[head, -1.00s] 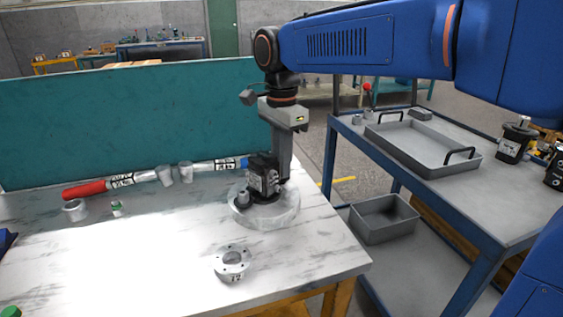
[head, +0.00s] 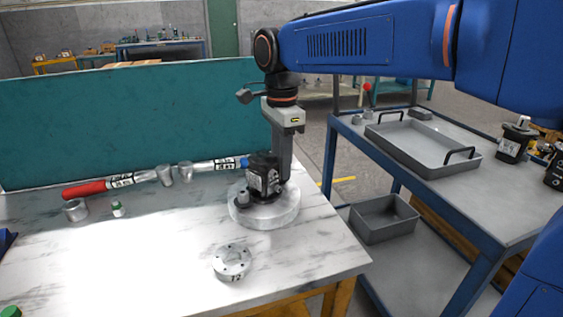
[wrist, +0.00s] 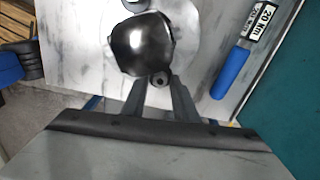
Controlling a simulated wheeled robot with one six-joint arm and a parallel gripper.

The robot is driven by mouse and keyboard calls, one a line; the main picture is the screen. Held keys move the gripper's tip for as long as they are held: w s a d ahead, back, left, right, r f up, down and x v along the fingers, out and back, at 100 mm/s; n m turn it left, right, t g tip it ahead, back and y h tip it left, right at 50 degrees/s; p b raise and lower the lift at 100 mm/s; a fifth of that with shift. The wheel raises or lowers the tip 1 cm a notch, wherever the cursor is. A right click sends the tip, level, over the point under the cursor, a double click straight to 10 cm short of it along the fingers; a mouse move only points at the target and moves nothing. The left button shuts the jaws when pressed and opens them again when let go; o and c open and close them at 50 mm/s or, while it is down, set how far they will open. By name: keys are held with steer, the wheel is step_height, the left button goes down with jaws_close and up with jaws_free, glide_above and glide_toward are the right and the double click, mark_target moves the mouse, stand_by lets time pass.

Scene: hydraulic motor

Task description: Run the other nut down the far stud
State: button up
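The hydraulic motor (head: 262,176) is a dark block with a white label, upright on a round pale base (head: 265,216) on the marble-topped bench. From above in the wrist view, the motor (wrist: 142,45) is a glossy dark body. A small dark round nut (wrist: 160,80) with a hole shows at its edge, on the gripper side. My gripper (wrist: 160,86) points down at the motor's far right side, its two fingertips close on either side of this nut, apparently shut on it. The far stud and the fingertip contact are hidden in the head view.
A loose ring with holes (head: 232,260) lies in front of the base. A teal panel (head: 130,125) stands behind. A blue cart with a grey tray (head: 412,160) is at right.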

steer(key=n, duration=0.4)
steer(key=shift+n, duration=0.3)
steer(key=n, duration=0.5)
steer(key=shift+c, duration=0.7)
jaws_close()
steer(key=shift+o, duration=0.7)
jaws_free()
